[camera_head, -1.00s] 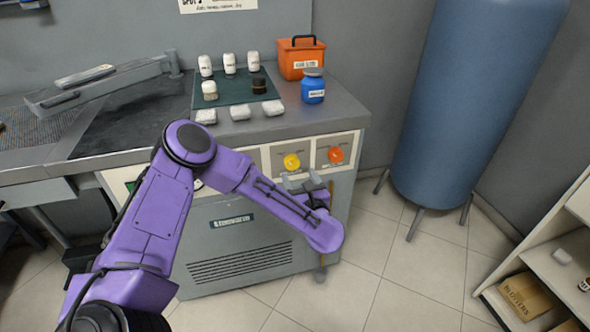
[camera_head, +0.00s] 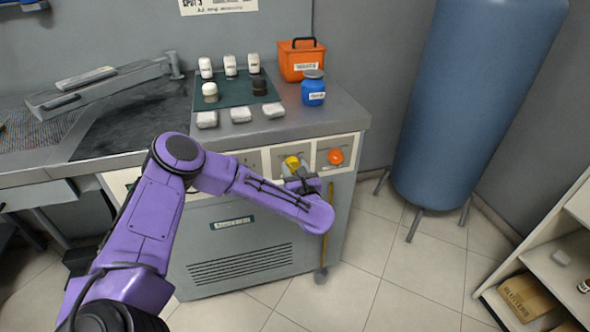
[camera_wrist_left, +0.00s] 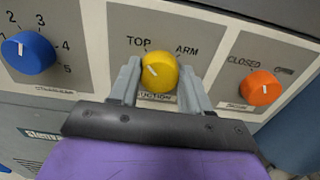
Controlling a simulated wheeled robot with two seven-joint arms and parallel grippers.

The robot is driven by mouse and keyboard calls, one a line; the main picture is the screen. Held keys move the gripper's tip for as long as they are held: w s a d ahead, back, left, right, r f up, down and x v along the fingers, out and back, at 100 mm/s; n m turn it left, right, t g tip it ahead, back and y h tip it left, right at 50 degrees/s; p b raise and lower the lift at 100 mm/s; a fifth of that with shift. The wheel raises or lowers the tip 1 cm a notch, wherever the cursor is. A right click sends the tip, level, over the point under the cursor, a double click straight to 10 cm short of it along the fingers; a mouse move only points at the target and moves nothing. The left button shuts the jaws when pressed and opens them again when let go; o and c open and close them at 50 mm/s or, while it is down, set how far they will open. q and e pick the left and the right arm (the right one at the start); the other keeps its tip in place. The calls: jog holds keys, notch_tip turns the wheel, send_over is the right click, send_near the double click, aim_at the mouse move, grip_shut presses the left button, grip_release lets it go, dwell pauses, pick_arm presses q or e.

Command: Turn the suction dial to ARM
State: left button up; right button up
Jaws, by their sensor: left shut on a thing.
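The yellow suction dial (camera_wrist_left: 157,72) sits on the front panel under the labels TOP and ARM. Its short white mark leans up and left, toward the TOP side. My left gripper (camera_wrist_left: 159,80) has one finger on each side of the dial and is shut on it. In the head view the dial (camera_head: 292,161) shows partly, with my left gripper (camera_head: 298,174) covering its lower part. My right gripper is in neither view.
A blue numbered dial (camera_wrist_left: 28,53) is left of the suction dial. An orange dial (camera_wrist_left: 260,88) marked CLOSED is close on the right. The counter (camera_head: 345,115) above holds bottles and an orange box (camera_head: 300,60). A blue tank (camera_head: 470,100) stands at the right.

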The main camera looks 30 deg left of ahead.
pick_arm(q)
jog(key=m, duration=0.5)
jog(key=shift+w+d, duration=0.1)
jog(key=m, duration=0.4)
jog(key=shift+m+p, duration=0.3)
jog(key=m, duration=0.4)
jog(key=shift+f+p, duration=0.15)
jog(key=shift+p, duration=0.2)
jog(key=shift+f+m+p, duration=0.1)
jog(key=shift+m+p, duration=0.25)
jog(key=shift+m, duration=1.75)
jog(key=o, duration=1)
